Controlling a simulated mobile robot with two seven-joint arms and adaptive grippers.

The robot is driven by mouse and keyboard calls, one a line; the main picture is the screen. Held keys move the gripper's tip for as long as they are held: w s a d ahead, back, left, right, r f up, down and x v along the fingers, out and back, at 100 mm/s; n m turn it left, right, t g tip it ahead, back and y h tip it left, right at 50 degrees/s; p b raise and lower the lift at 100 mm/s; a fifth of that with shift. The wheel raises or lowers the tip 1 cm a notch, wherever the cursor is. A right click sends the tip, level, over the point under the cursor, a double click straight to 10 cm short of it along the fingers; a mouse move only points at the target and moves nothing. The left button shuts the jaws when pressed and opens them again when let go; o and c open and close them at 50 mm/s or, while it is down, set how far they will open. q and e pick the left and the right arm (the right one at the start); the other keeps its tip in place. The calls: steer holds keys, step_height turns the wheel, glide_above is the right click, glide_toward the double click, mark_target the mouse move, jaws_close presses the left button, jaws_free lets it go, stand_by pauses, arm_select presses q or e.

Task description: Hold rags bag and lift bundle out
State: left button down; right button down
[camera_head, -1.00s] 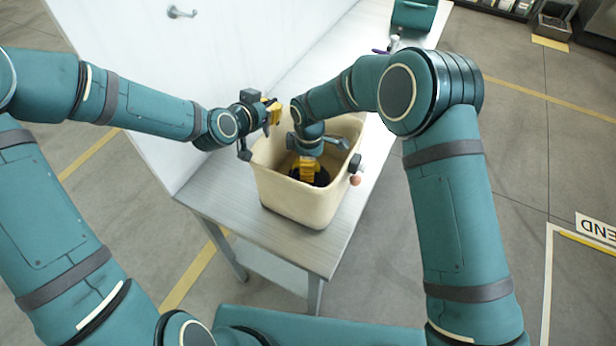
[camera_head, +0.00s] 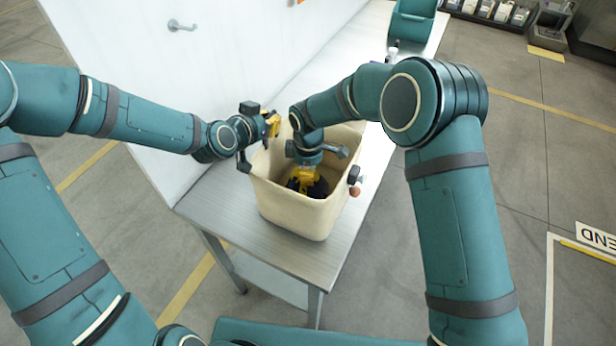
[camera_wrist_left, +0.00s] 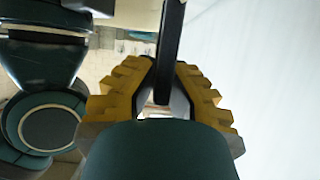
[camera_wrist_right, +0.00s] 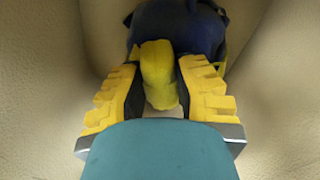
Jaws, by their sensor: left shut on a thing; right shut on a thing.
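The beige rags bag (camera_head: 300,215) stands open and upright on the grey table. My left gripper (camera_head: 270,126) is at its back left rim, shut on a dark strap (camera_wrist_left: 170,45) that runs up between its fingers in the left wrist view. I take the strap to be the bag's. My right gripper (camera_head: 305,184) reaches down inside the bag. In the right wrist view its fingers are shut on the yellow upper part of the dark blue bundle (camera_wrist_right: 180,25). The bundle is low in the bag, partly hidden by the gripper.
A white wall panel (camera_head: 215,75) with a metal hook (camera_head: 181,26) rises along the table's left side. A teal container (camera_head: 411,22) stands at the table's far end. A dark and reddish fitting (camera_head: 355,182) shows at the bag's right side. The table's front (camera_head: 290,255) is clear.

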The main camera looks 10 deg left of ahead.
arm_select(q)
steer(key=shift+f, duration=0.1)
arm_select(e)
step_height(320, 180, up, 9)
steer(key=shift+f, duration=0.15)
arm_select(q)
steer(key=c, duration=1.1)
jaws_free()
arm_select(e)
steer(key=shift+w, duration=0.1)
arm_select(q)
steer(key=shift+o, duration=0.2)
steer(key=v, duration=1.2)
